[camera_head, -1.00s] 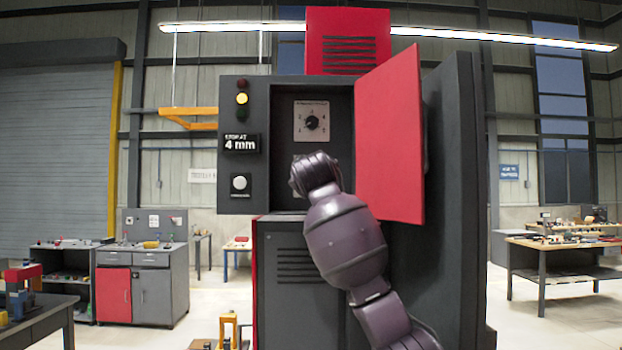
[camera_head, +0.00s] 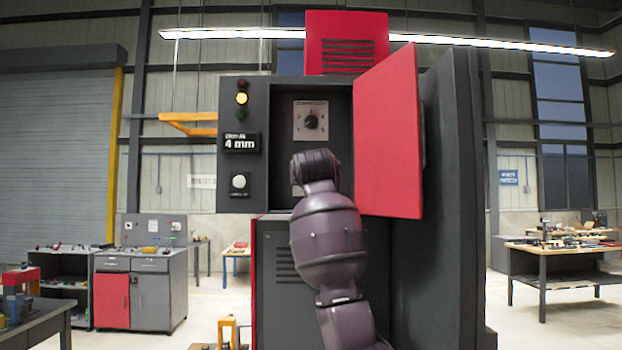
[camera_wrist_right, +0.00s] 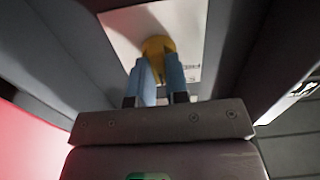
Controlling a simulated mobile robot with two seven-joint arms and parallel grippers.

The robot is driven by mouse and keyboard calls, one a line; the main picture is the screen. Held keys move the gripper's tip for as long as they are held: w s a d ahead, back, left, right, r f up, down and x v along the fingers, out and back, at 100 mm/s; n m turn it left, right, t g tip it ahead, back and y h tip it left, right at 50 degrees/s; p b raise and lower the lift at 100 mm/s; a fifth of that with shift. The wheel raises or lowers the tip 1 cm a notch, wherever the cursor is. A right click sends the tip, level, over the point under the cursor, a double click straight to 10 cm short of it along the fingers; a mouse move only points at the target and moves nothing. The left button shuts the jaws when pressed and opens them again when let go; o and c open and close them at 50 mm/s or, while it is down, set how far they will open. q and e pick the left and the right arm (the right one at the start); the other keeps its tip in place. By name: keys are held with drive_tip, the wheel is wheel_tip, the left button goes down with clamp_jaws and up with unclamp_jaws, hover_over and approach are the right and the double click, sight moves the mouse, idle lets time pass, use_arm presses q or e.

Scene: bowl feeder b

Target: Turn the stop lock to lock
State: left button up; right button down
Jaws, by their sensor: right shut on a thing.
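In the right wrist view, a yellow knob (camera_wrist_right: 156,46) stands on a pale plate (camera_wrist_right: 187,25) inside the cabinet; I take it to be the stop lock. The two blue fingers of my right gripper (camera_wrist_right: 159,65) are shut on the knob, one on each side. Its marks are too blurred to read. In the head view my right arm reaches into the open cabinet and hides the gripper and knob; only an edge of a lower plate (camera_head: 297,190) shows beside the wrist. My left gripper is in neither view.
The red door (camera_head: 388,135) stands open close to the right of my arm. A black dial (camera_head: 311,121) on a plate is above my wrist. Left of the opening are signal lights (camera_head: 241,98), a "4 mm" display (camera_head: 240,142) and a white button (camera_head: 239,182).

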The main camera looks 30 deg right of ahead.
drive_tip(key=m, duration=0.4)
drive_tip(key=shift+m, duration=0.3)
drive_tip(key=shift+s+d+m+p, duration=0.15)
drive_tip(key=shift+m+p, duration=0.15)
drive_tip(key=shift+m, duration=1.9)
drive_tip(key=shift+f, duration=0.1)
drive_tip(key=c, duration=1.1)
unclamp_jaws()
drive_tip(key=b+v, duration=0.2)
drive_tip(key=v, duration=0.8)
drive_tip(key=shift+s+b, duration=0.3)
drive_tip(key=shift+b, duration=0.05)
